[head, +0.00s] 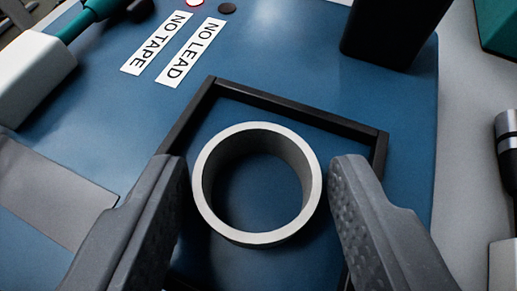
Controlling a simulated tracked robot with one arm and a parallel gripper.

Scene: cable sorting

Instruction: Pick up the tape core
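The tape core (256,238) is a hollow ring with a pale rim and a dark inner wall. It shows in the middle of the head view, inside a black square frame (290,105) on a blue mat (300,60). My gripper (262,185) is open, with one dark grey finger at the left of the ring and one at the right. The left finger looks very close to the ring's edge, and the right finger looks close too. I cannot tell whether either touches it. The near part of the frame is mostly hidden by the fingers and the picture's lower edge.
A white block with a teal cable (75,27) is at the far left. A black block (393,30) stands upper right. A dark cylindrical connector (508,140) is at the right edge.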

